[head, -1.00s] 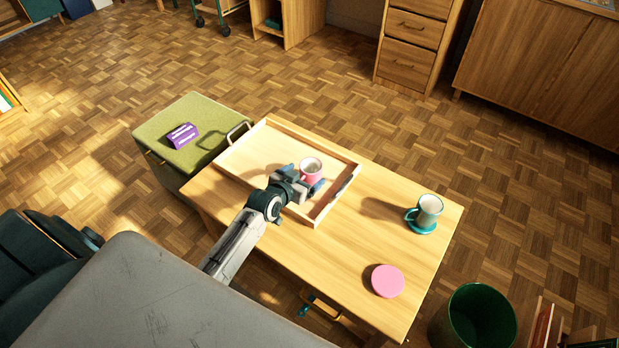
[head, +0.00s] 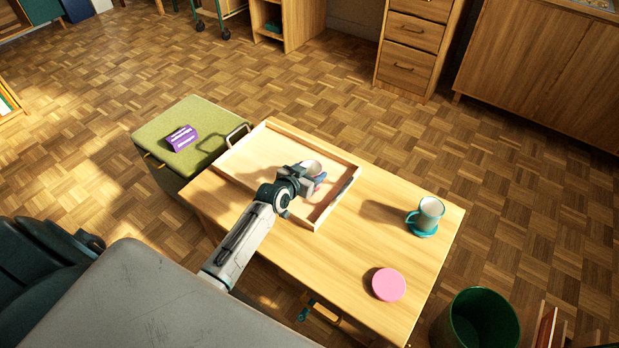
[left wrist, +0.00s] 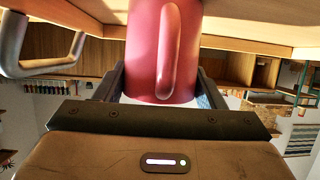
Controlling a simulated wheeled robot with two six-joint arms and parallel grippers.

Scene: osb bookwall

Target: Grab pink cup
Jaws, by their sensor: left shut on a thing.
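The pink cup (head: 318,178) is in the wooden tray (head: 240,165) on the table, mostly hidden behind my left gripper in the head view. My left gripper (head: 313,180) is shut on the cup. In the left wrist view the pink cup (left wrist: 162,50) sits between the two fingers (left wrist: 162,90), with its handle facing the camera. I cannot tell whether the cup is touching the tray floor or raised. My right gripper is not in view.
A teal-handled cup (head: 430,212) stands on a teal coaster (head: 422,230) at the table's right. A pink round coaster (head: 388,284) lies near the front. A purple object (head: 182,138) lies on the green-topped cabinet (head: 160,118). A green bin (head: 478,322) stands at lower right.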

